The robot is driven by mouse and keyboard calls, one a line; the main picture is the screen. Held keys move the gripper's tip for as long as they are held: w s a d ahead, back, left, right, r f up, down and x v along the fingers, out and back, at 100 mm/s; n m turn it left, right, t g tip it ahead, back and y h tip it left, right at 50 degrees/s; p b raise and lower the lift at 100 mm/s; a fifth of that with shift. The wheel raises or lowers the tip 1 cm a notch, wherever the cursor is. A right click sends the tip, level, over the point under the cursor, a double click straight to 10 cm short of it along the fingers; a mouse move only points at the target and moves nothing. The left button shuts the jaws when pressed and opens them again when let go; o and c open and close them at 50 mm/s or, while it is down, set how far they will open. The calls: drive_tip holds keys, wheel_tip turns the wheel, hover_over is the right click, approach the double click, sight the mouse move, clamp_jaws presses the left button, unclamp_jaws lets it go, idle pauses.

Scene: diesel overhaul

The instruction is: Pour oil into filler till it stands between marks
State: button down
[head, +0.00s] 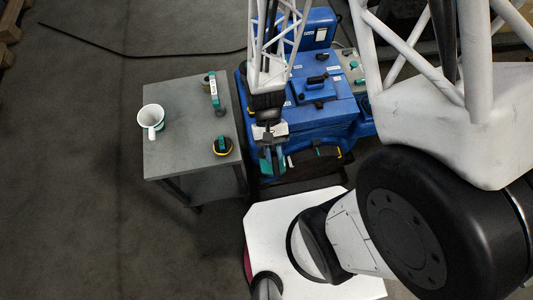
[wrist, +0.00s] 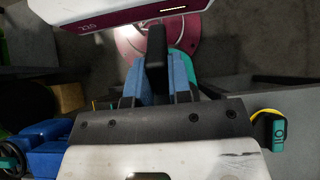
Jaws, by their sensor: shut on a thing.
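My gripper (head: 270,163) hangs over the front edge of the blue engine (head: 345,110). In the wrist view its blue fingers (wrist: 157,78) are shut on a dark, handle-like piece with teal (wrist: 190,62) beside it; the fingers hide most of this black-and-teal thing. Black fittings (head: 315,82) show on the engine's top; I cannot tell which is the filler. No level marks can be made out.
The grey table (head: 175,85) left of the engine also carries a black-and-yellow item (head: 222,146), seen with a teal tag in the wrist view (wrist: 279,131), and a teal-and-white upright item (head: 214,92). A dark cable (head: 130,56) lies on the floor. The table's middle is clear.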

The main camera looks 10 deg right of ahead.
drive_tip(key=shift+w+r+g, duration=0.55)
drive_tip(key=shift+w+g, duration=0.15)
drive_tip(key=shift+g, duration=0.5)
idle(3.0)
drive_tip(key=shift+w+r+g, duration=0.35)
drive_tip(key=shift+w+g, duration=0.5)
drive_tip(key=shift+g, duration=0.15)
idle(2.8)
